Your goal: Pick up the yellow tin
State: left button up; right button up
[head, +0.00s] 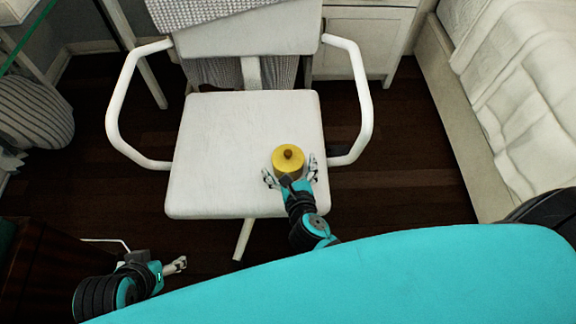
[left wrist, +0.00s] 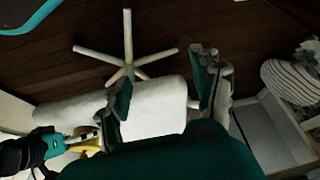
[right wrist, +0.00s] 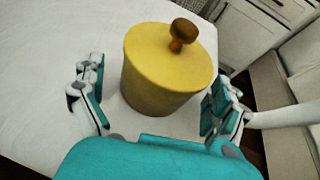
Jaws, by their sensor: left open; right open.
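The yellow tin (head: 287,161) has a round lid with a brown knob. It stands upright on the seat of the white chair (head: 225,140), near the front right of the seat. My right gripper (head: 290,176) is open, with its fingers on either side of the tin's near part. In the right wrist view the tin (right wrist: 160,80) is between the two spread fingers (right wrist: 155,110), with a visible gap at the left finger. My left gripper (head: 178,265) is low at the left, away from the chair seat; its fingers (left wrist: 165,85) are open and empty in the left wrist view.
The chair has white armrests (head: 360,95) on both sides; the right one is close to my right gripper. A bed (head: 520,90) is at the right, a white cabinet (head: 360,42) behind the chair. A striped bag-like item (head: 32,112) lies at the left.

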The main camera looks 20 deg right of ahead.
jog(key=shift+w+d+f, duration=0.1)
jog(key=shift+w+f, duration=0.05)
jog(key=shift+w, duration=0.35)
jog(key=shift+c, duration=0.4)
jog(key=c, duration=1.4)
jog(key=shift+c, duration=0.5)
jog(key=shift+r, duration=0.2)
